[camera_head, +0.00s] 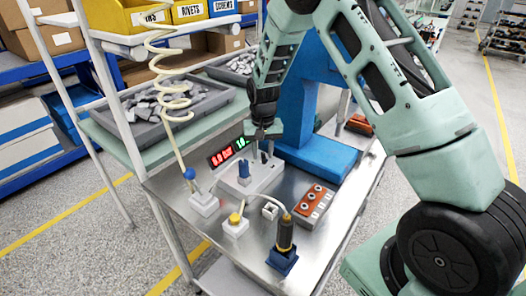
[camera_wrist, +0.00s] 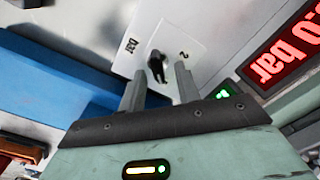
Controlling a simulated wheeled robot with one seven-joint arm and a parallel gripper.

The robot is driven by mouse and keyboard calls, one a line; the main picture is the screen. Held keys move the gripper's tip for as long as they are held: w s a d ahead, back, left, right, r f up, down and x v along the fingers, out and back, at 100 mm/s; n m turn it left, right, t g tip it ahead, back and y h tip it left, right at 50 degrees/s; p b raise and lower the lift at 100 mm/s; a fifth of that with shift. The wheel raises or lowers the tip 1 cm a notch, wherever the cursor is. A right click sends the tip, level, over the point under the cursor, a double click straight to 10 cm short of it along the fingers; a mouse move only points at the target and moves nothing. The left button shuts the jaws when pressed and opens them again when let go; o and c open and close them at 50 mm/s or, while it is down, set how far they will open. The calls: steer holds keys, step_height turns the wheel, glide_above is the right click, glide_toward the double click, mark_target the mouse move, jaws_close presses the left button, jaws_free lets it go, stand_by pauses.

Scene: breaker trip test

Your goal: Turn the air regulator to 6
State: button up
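The white regulator unit (camera_head: 262,182) stands on the metal cart top, with a red display (camera_head: 221,156) and a green display (camera_head: 241,143) behind it. In the wrist view a small dark knob (camera_wrist: 157,66) sits on a white plate (camera_wrist: 207,22) marked "bar" and "2". The red display (camera_wrist: 287,48) there reads part of a number, ".0 bar". My gripper (camera_head: 261,152) points down over the unit. In the wrist view its fingers (camera_wrist: 160,70) are apart, one on each side of the knob's near end. I cannot tell whether they touch it. The full scale is hidden.
A blue knob (camera_head: 245,174) stands at the unit's left. White blocks with a blue ball (camera_head: 189,174) and a yellow button (camera_head: 235,219), a black-and-yellow tool (camera_head: 285,234) and an orange switch box (camera_head: 314,205) crowd the cart's front. A grey tray (camera_head: 150,136) lies behind left.

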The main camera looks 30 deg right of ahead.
mark_target(263, 153)
step_height(263, 153, up, 17)
steer(key=b, duration=0.2)
steer(key=shift+r, duration=0.2)
stand_by(0.7)
steer(key=s+a+n+y, duration=0.1)
steer(key=s+a+n, duration=0.4)
steer(key=s+a, duration=0.95)
steer(key=s+a+f+n, duration=0.1)
steer(key=s+a+n, duration=0.2)
steer(key=s, duration=0.7)
steer(key=s+a+f+n, duration=0.2)
steer(key=s+a+n, duration=0.1)
steer(key=s, duration=0.7)
steer(key=shift+a+f+n, duration=0.15)
steer(key=shift+a+n, duration=0.25)
steer(key=shift+n, duration=0.4)
